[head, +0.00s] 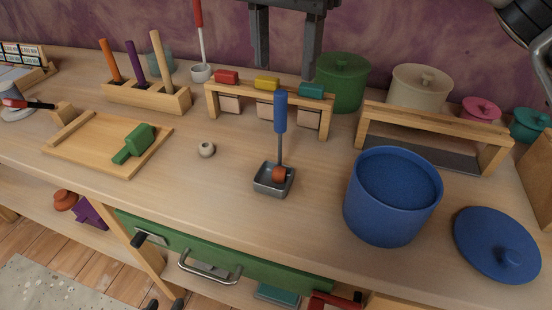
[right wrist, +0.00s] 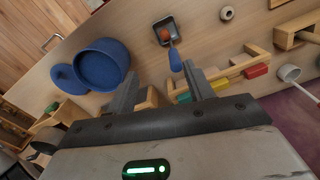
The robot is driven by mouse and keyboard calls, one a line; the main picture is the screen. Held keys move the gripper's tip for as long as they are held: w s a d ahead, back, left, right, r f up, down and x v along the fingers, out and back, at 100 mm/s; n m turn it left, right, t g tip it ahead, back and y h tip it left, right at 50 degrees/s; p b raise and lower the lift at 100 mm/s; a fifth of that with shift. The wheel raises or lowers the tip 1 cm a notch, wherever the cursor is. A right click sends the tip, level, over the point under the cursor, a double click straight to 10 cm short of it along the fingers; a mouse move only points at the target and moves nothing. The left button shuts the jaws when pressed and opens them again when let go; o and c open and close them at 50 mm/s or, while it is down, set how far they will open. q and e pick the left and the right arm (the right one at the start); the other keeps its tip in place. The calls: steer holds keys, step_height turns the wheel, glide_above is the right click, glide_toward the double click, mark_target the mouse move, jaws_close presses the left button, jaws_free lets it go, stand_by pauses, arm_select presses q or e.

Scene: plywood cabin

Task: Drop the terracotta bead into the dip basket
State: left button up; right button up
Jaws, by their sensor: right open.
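The terracotta bead (head: 278,174) sits inside the dip basket (head: 262,185), a small square grey metal tray with an upright rod and blue handle (head: 280,112). The bead (right wrist: 164,35) and basket (right wrist: 157,23) also show in the right wrist view. The basket stands on the bench left of the blue pot. My right gripper (head: 286,72) is at the top middle of the head view, fingers down, open and empty. In its wrist view, the gripper (right wrist: 163,85) is apart from the handle and bead.
A blue pot (head: 375,229) of blue contents and its lid (head: 497,245) are at right. A low rack (head: 330,118) with coloured blocks and another wooden rack (head: 480,137) stand behind. A pale bead (head: 206,149) lies left of the basket. Bare bench surrounds the basket.

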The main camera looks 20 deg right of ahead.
arm_select(q)
steer(key=p, duration=0.2)
steer(key=shift+s+a+r+p, duration=0.1)
steer(key=shift+a+r+p, duration=0.1)
steer(key=shift+r+p, duration=0.15)
arm_select(e)
step_height(320, 180, up, 11)
steer(key=shift+r, duration=0.15)
arm_select(q)
steer(key=shift+g, duration=0.3)
